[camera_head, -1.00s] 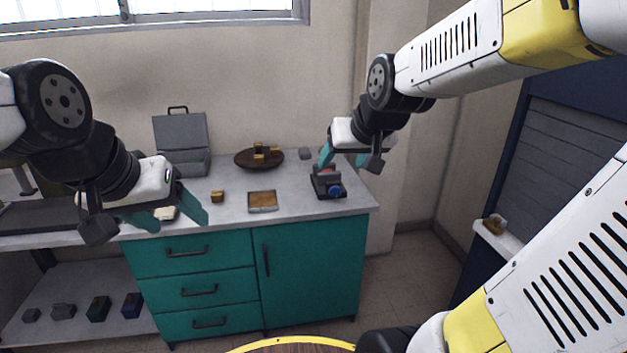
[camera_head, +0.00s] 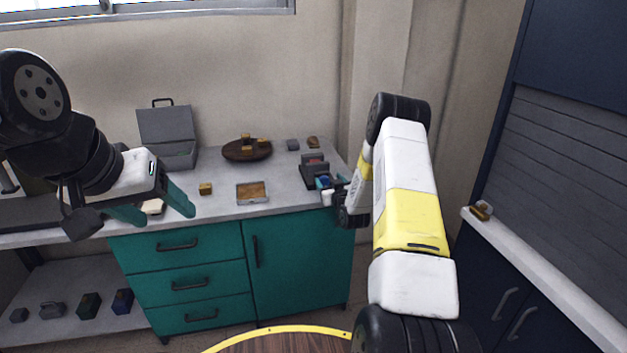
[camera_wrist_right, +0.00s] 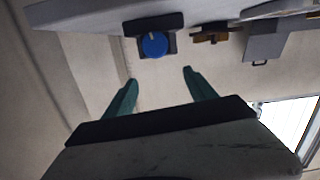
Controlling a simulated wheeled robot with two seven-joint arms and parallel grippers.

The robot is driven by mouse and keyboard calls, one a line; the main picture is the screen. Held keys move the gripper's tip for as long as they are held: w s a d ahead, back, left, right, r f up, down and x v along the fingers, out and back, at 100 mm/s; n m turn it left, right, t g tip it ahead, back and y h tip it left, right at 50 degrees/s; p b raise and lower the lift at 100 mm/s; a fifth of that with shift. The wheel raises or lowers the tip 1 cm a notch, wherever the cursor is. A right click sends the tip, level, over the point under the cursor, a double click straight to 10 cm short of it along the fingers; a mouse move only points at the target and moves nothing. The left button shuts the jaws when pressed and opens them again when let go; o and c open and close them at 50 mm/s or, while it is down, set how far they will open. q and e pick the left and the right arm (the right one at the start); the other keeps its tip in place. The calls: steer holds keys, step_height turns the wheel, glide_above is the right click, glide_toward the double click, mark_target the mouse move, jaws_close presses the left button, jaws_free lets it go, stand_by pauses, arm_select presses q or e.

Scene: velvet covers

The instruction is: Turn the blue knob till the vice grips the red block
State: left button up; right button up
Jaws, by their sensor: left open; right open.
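The dark vice (camera_head: 306,178) stands near the right end of the counter, with the red block (camera_head: 313,160) at its top. Its blue knob (camera_head: 324,182) faces the counter's front edge. In the right wrist view, which is upside down, the blue knob (camera_wrist_right: 154,45) lies beyond the fingertips, between their lines and nearer one side. My left gripper (camera_head: 166,214) is open and empty at the counter's front left.
A tray (camera_head: 252,201), a small yellow block (camera_head: 205,189), a round brown board (camera_head: 238,151) with yellow pieces and an open grey case (camera_head: 180,160) are on the counter. A dark shuttered cabinet (camera_head: 560,150) stands at right.

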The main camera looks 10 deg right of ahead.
mark_target(324, 183)
step_height(324, 183, down, 5)
steer(key=s+t, duration=0.1)
steer(key=shift+w, duration=3.75)
steer(key=c, duration=1.4)
